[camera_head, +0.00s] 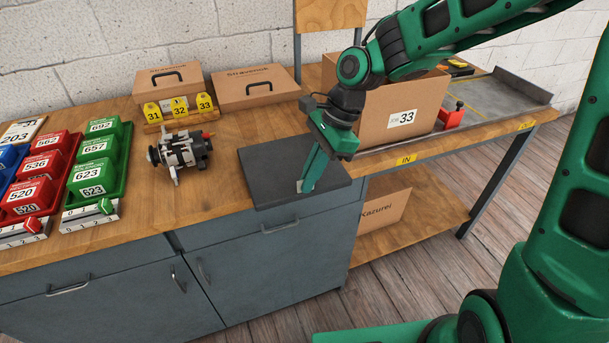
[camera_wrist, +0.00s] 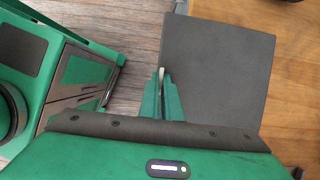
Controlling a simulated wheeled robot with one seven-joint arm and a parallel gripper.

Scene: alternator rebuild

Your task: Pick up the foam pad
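A flat, dark grey square pad (camera_head: 265,180), which I take for the foam pad, lies on the wooden bench top near its front edge. It also shows in the wrist view (camera_wrist: 218,75). My gripper (camera_head: 305,187) points down at the pad's front part, its fingers close together. In the wrist view, my fingertips (camera_wrist: 161,74) are at the pad's left edge, with a small pale strip at the tips. I cannot tell whether that strip is part of the fingers, or whether they grip or touch the pad.
An alternator (camera_head: 181,152) stands left of the pad. Red bins (camera_head: 36,165) and green bins (camera_head: 97,165) are farther left. A carton marked 33 (camera_head: 402,105) stands close behind my gripper on the right, beside a grey tray (camera_head: 510,85). Closed cartons (camera_head: 253,88) stand by the wall.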

